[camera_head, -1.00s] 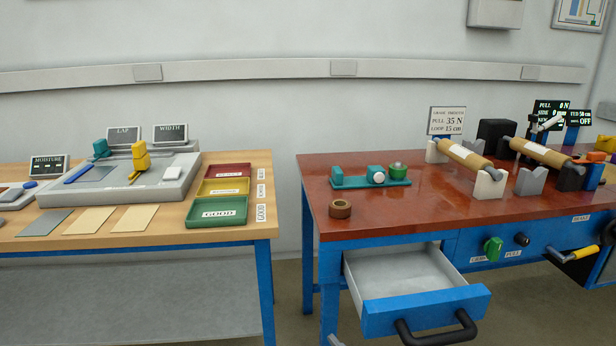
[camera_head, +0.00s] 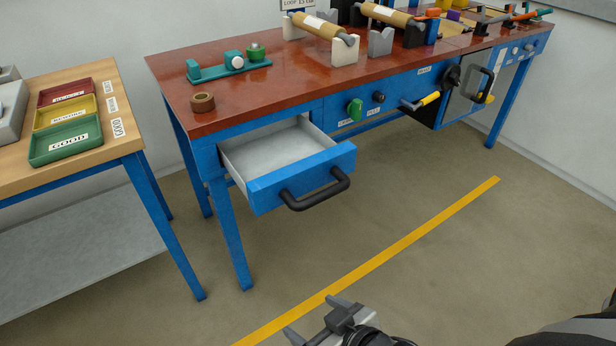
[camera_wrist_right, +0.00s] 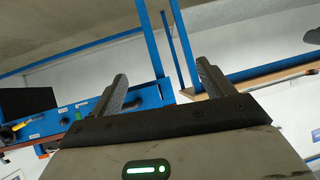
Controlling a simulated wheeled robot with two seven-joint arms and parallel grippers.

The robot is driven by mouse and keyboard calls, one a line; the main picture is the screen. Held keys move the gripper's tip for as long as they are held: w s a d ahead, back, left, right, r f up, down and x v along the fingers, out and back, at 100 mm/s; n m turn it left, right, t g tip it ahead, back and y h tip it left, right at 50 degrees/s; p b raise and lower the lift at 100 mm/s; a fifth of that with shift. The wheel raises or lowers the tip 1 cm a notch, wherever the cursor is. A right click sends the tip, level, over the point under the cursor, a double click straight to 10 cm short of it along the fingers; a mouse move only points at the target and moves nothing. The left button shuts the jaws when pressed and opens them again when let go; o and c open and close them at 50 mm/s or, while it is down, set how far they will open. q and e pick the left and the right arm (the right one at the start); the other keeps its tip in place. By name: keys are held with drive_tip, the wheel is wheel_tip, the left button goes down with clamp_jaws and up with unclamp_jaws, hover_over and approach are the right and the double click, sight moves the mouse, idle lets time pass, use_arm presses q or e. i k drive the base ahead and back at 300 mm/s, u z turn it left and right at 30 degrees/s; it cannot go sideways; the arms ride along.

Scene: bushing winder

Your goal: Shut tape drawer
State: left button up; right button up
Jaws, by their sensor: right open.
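The tape drawer (camera_head: 308,178) stands pulled out from the left end of the red-topped bench in the head view. It has a blue front, a black bar handle (camera_head: 315,192) and a pale grey inside that looks empty. My right gripper (camera_head: 316,318) is open and empty at the bottom of the head view, in front of the drawer and well apart from its handle. In the right wrist view its two fingers (camera_wrist_right: 163,78) are spread with nothing between them. My left gripper is not in view.
A brown tape roll (camera_head: 203,102) lies on the red bench top (camera_head: 290,85) above the drawer. A wooden table (camera_head: 97,150) with coloured trays stands to the left. A yellow line (camera_head: 400,247) crosses the floor. The floor before the drawer is clear.

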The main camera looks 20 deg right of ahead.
sight(275, 164)
drive_tip(key=z, duration=1.8)
drive_tip(key=k, duration=0.55)
drive_tip(key=u, duration=1.45)
drive_tip(key=i, duration=0.5)
drive_tip(key=z, duration=0.05)
